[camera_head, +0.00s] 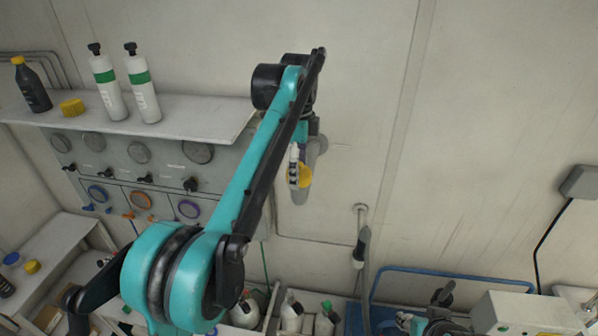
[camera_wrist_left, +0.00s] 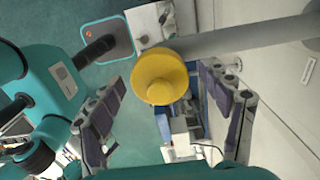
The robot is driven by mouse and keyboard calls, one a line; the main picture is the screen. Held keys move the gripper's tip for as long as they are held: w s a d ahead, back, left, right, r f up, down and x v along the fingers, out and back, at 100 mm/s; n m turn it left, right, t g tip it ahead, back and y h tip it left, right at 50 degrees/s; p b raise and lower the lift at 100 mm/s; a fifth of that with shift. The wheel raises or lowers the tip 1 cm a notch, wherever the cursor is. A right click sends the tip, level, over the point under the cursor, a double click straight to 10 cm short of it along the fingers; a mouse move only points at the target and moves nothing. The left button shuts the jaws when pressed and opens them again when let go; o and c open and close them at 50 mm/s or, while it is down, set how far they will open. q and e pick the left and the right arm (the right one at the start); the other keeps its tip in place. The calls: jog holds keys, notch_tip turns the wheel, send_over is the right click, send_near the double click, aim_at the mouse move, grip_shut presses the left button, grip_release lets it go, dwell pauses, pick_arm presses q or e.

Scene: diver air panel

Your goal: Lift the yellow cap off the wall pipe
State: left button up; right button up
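The yellow cap (camera_wrist_left: 160,78) sits on the end of the grey wall pipe (camera_wrist_left: 245,40), which comes in from the right in the left wrist view. In the head view the cap (camera_head: 305,175) shows beside my left gripper (camera_head: 299,165), partly covered by it. In the left wrist view my left gripper (camera_wrist_left: 163,92) is open, with one finger on each side of the cap and gaps visible. I cannot tell how far the cap lies beyond the fingertips.
A shelf (camera_head: 190,116) at the left bears two white bottles, a dark bottle and another yellow piece (camera_head: 72,107). A valve panel (camera_head: 120,160) hangs below it. A blue tube frame (camera_head: 450,273) and a white box (camera_head: 525,312) stand lower right. The wall right of the gripper is clear.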

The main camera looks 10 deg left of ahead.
aim_at(301, 164)
pick_arm(q)
jog(key=c, duration=0.8)
jog(key=shift+r, duration=0.1)
jog(key=shift+r, duration=0.5)
jog(key=r, duration=0.3)
jog(key=shift+s+d+r, duration=0.1)
jog(key=shift+d+r, duration=0.05)
jog(key=shift+d, duration=0.2)
jog(key=s+d+r+p, duration=0.1)
jog(key=s+d+r, duration=0.2)
jog(key=d+r, duration=0.3)
jog(key=d, duration=0.4)
jog(key=shift+s+d+r, duration=0.15)
jog(key=shift+d+r, duration=0.05)
jog(key=shift+r, duration=0.1)
